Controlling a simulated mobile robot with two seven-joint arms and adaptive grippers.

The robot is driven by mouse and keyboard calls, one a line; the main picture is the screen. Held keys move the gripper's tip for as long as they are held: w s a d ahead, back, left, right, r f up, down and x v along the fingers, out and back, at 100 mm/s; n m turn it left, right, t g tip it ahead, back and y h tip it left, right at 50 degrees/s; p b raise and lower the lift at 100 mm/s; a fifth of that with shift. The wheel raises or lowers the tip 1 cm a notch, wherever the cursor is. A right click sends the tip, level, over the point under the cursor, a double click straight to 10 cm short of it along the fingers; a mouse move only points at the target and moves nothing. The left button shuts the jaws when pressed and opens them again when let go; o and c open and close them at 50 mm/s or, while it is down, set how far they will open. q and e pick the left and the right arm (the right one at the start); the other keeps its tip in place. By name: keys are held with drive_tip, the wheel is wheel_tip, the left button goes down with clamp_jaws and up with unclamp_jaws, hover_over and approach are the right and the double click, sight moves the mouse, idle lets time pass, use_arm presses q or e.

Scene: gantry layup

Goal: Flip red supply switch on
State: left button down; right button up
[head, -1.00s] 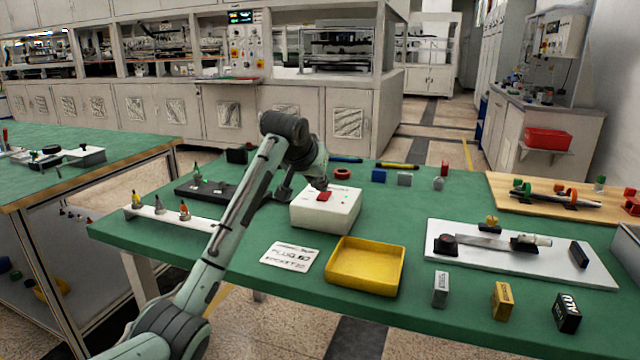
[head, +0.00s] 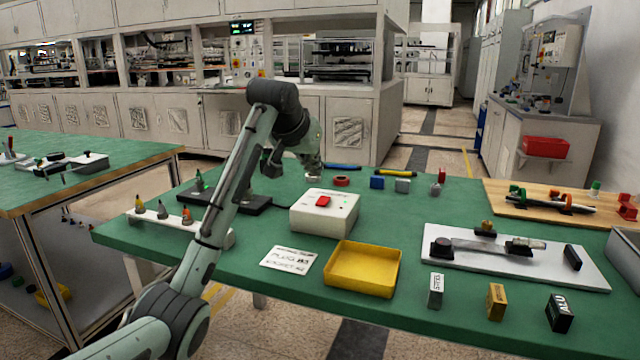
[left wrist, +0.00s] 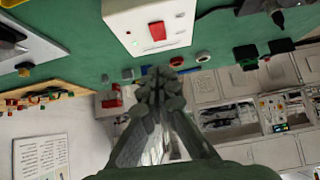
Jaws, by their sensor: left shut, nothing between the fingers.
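The red supply switch (head: 323,201) sits on top of a white box (head: 318,221) in the middle of the green table. In the left wrist view the red rocker (left wrist: 157,31) shows on the box's white face, beside small printed marks. I cannot tell its on or off position for sure. My left gripper (head: 313,174) is beyond the box and above it, apart from the switch. In the left wrist view its fingertips (left wrist: 158,80) are together with nothing between them. My right gripper is in neither view.
A yellow tray (head: 363,269) and a printed card (head: 290,258) lie in front of the box. A red ring (head: 342,181) and a blue block (head: 377,183) lie behind it. A white plate with parts (head: 450,262) is at right.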

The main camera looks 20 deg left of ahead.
use_arm(q)
drive_tip(key=shift+s+f+v, duration=0.1)
drive_tip(key=shift+v, duration=1.25)
drive_tip(key=shift+s+f+v, duration=0.15)
drive_tip(key=shift+v, duration=1.25)
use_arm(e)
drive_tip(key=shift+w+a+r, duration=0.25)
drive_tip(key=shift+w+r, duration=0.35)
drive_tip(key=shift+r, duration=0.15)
use_arm(q)
drive_tip(key=shift+a, duration=0.15)
